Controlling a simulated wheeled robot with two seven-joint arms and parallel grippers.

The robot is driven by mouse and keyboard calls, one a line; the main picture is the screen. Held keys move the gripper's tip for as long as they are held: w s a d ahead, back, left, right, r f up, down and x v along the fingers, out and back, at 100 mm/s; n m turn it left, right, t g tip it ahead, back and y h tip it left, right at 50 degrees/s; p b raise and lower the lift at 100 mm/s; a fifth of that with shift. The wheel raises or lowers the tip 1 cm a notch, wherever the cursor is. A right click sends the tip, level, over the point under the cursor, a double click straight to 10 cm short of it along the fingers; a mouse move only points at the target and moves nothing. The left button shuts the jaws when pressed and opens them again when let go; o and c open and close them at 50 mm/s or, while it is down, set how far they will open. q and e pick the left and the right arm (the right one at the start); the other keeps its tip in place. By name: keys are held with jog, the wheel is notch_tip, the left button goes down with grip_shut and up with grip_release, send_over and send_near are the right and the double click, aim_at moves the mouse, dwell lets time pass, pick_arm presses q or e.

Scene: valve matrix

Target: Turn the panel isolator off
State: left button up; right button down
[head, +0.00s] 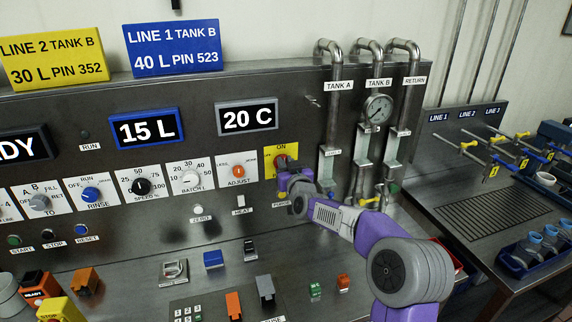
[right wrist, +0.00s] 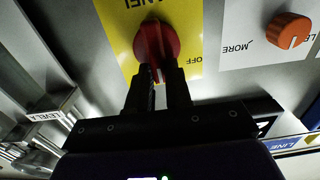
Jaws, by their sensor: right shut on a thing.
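The panel isolator is a red rotary knob (head: 281,161) on a yellow plate (head: 268,172) with an ON label at its top. In the right wrist view the knob (right wrist: 155,40) shows close up, with the OFF label beside it to the right. My right gripper (head: 284,174) is at the knob from below. In the wrist view its two dark fingers (right wrist: 160,78) are shut on the knob's lower part. The knob's grip looks about upright there; which mark it points to is hard to tell. My left gripper is out of view.
An orange ADJUST knob (head: 238,170) sits just left of the isolator. Tank pipes (head: 333,120) with a gauge (head: 378,109) stand to its right. Below are a HEAT switch (head: 241,201) and a desk with several small coloured controls. A side bench (head: 480,210) is at the right.

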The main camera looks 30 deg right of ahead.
jog(key=shift+a, duration=0.1)
jog(key=n+b, duration=0.1)
jog(key=n, duration=0.3)
jog(key=a+f+n, duration=0.1)
jog(key=n, duration=0.4)
jog(key=n+b, duration=0.1)
jog(key=n, duration=0.3)
jog(key=shift+w+a+f+n+b, duration=0.2)
jog(key=shift+a+n+b, duration=0.1)
jog(key=shift+a, duration=0.1)
jog(key=shift+f+n+b, duration=0.15)
jog(key=shift+n+b, duration=0.15)
jog(key=shift+n, duration=0.7)
jog(key=shift+f+n+b, duration=0.15)
jog(key=shift+n+b, duration=0.1)
jog(key=shift+n, duration=0.75)
jog(key=shift+n, duration=0.3)
jog(key=c, duration=1)
grip_release()
jog(key=shift+c, duration=0.2)
